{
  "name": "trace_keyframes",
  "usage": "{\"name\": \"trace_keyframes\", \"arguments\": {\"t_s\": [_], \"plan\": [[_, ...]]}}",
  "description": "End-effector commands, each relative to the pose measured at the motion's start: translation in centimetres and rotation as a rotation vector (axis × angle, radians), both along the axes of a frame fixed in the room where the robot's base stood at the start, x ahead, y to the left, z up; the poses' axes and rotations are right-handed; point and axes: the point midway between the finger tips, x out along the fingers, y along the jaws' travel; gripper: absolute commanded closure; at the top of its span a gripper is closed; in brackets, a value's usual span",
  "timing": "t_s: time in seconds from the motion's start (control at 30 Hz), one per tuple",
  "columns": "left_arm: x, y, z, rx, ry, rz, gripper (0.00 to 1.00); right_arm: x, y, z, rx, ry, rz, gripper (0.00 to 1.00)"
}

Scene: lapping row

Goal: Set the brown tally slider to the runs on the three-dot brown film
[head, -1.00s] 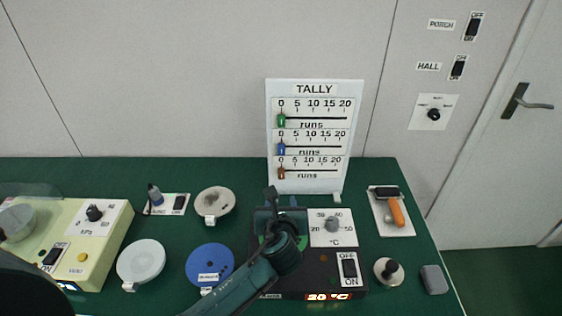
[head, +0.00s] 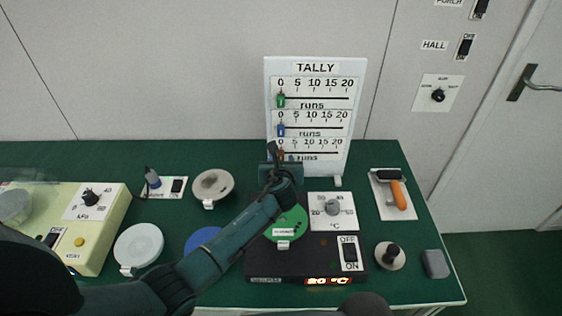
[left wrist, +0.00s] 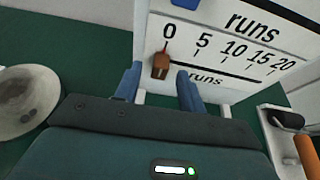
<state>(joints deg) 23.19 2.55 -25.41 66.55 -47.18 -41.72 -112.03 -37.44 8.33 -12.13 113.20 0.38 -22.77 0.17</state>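The white TALLY board (head: 316,67) stands upright at the back of the green table, with green, blue and brown sliders on 0 to 20 scales. The brown tally slider (left wrist: 161,63) is at 0 on the lowest scale in the left wrist view; in the head view my arm partly covers it. My left gripper (left wrist: 160,86) is open, its blue fingers on either side of the slider's line and a little short of it. In the head view the left gripper (head: 281,160) is in front of the board's lower left. I cannot make out a three-dot brown film. My right gripper is not in view.
A green disc (head: 291,222) lies on a black heater (head: 300,265) showing 20 °C. A blue disc (head: 201,238), a white disc (head: 139,244) and a grey disc (head: 212,184) lie left. A roller with an orange handle (head: 398,195) lies right.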

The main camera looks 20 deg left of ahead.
Motion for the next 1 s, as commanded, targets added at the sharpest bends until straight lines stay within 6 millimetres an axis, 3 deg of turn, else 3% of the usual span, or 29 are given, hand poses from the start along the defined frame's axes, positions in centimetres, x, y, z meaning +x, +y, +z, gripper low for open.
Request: {"name": "trace_keyframes", "arguments": {"t_s": [0.43,0.9,1.0], "plan": [[0.79,0.22,-0.32,-0.001,0.000,-0.001,0.61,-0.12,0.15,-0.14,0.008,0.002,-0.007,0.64],[0.77,0.22,-0.32,0.000,0.000,0.000,0.99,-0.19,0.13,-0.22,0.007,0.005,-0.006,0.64],[0.76,0.22,-0.33,0.000,0.000,0.000,1.00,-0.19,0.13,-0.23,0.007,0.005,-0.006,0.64]]}}
